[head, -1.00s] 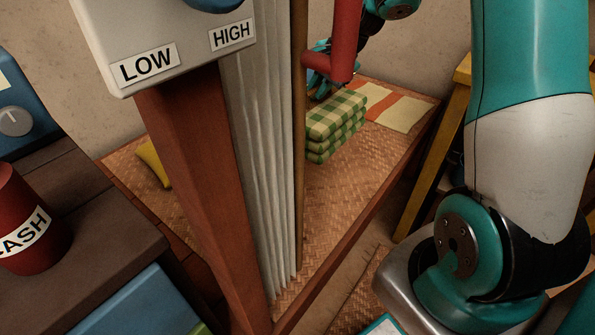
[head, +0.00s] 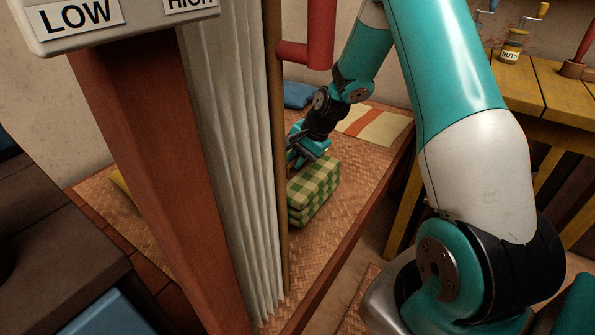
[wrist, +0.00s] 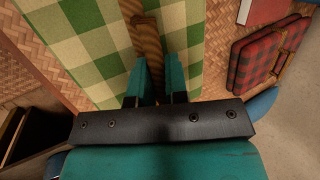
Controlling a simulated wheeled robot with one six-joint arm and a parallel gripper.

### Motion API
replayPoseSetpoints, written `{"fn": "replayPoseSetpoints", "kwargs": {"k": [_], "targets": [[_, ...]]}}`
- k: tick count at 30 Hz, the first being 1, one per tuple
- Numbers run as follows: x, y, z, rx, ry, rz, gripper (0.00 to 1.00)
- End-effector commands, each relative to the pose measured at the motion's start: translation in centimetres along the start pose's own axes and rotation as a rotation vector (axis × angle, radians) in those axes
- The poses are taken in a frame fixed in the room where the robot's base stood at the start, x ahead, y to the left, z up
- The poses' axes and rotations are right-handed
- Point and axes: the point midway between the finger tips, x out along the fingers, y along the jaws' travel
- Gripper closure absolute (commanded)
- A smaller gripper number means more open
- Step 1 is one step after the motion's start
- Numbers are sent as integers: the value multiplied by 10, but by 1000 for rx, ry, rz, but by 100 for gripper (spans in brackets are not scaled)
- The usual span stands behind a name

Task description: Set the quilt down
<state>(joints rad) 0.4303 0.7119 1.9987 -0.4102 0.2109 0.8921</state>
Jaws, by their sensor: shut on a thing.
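The folded quilt (head: 314,193), checked in green and cream, is on or just above the woven surface (head: 330,240), right of a wooden post. Whether its underside touches cannot be told. My gripper (head: 303,158) is at its top left edge in the head view, partly hidden by the post. In the wrist view the checked cloth (wrist: 83,45) fills the upper middle. There the fingers of my gripper (wrist: 156,75) are close together at a brown bar (wrist: 147,38) on the quilt, shut on it.
A pale curtain (head: 230,150), a wooden post (head: 277,150) and a thick red-brown pillar (head: 140,150) stand in front on the left. A striped cloth (head: 378,126) lies behind the quilt. A red tartan item (wrist: 262,58) shows right in the wrist view. Woven surface is bare in front.

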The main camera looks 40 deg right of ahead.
Motion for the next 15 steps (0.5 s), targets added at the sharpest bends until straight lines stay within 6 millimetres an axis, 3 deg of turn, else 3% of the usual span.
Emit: {"fn": "replayPoseSetpoints", "kwargs": {"k": [6, 15], "targets": [[30, 13, -4, -1, -1, 1, 100], [31, 14, -5, -1, 0, -1, 100]]}}
